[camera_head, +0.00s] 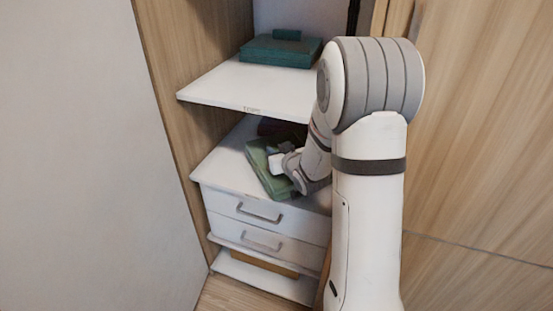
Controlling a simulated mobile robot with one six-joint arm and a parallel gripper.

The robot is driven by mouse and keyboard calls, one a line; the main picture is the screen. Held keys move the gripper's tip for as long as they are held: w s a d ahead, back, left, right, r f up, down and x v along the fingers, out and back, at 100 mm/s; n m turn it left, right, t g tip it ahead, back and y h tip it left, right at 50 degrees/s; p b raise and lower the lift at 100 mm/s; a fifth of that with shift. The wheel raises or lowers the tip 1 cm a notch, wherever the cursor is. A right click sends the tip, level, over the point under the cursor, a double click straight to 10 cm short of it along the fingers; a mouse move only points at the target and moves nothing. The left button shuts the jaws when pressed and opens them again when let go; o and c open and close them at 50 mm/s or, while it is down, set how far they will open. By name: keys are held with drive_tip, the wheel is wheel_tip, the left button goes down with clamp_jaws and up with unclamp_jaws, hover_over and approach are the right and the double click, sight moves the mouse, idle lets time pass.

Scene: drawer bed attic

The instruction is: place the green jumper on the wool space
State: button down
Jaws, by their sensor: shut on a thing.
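The green jumper (266,170) is a folded, flat green bundle at the white surface above the drawers. It lies tilted across that surface, and I cannot tell whether it rests fully on it. My gripper (278,163) is at the jumper's right side and shut on it; the fingertips are small and partly hidden by the wrist. The white shelf (215,88) above has a small label on its front edge, too small to read for certain. A dark teal folded item (280,50) lies on that shelf.
A dark reddish item (281,127) lies behind the jumper. Two white drawers with grey handles, upper (258,210) and lower (262,240), are below. A low shelf (262,278) holds a tan item (263,264). A wooden panel (480,130) stands right, a pale wall (80,150) left.

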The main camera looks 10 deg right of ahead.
drive_tip(key=shift+f, duration=1.2)
drive_tip(key=shift+f+b, duration=0.2)
drive_tip(key=shift+b, duration=0.2)
drive_tip(key=c, duration=1.3)
unclamp_jaws()
drive_tip(key=shift+o, duration=0.2)
drive_tip(key=shift+r, duration=0.15)
drive_tip(key=shift+s+a, duration=0.1)
drive_tip(key=shift+a, duration=0.05)
